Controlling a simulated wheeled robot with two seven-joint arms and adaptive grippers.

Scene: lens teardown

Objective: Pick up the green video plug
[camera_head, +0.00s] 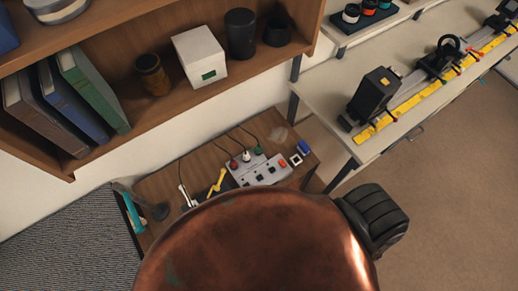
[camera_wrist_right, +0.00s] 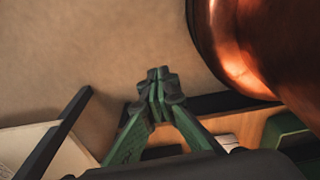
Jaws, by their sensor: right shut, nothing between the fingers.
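The green video plug (camera_head: 258,150) is a small green piece on the back edge of a light grey box (camera_head: 262,172), in the head view. A dark cable rises from it. A white plug (camera_head: 246,156) and a red plug (camera_head: 234,164) sit in a row to its left. My right gripper (camera_wrist_right: 158,82) shows in its wrist view with its dark green fingers shut together and nothing between them. The green plug is not visible in that view. My left gripper is not in view.
The box stands on a small brown table (camera_head: 163,182) below a wooden shelf (camera_head: 135,75). A large copper-coloured rounded surface (camera_head: 255,245) hides the table's front. A yellow tool (camera_head: 217,183) and a blue block (camera_head: 304,146) lie near the box. A pale bench (camera_head: 330,92) stands right.

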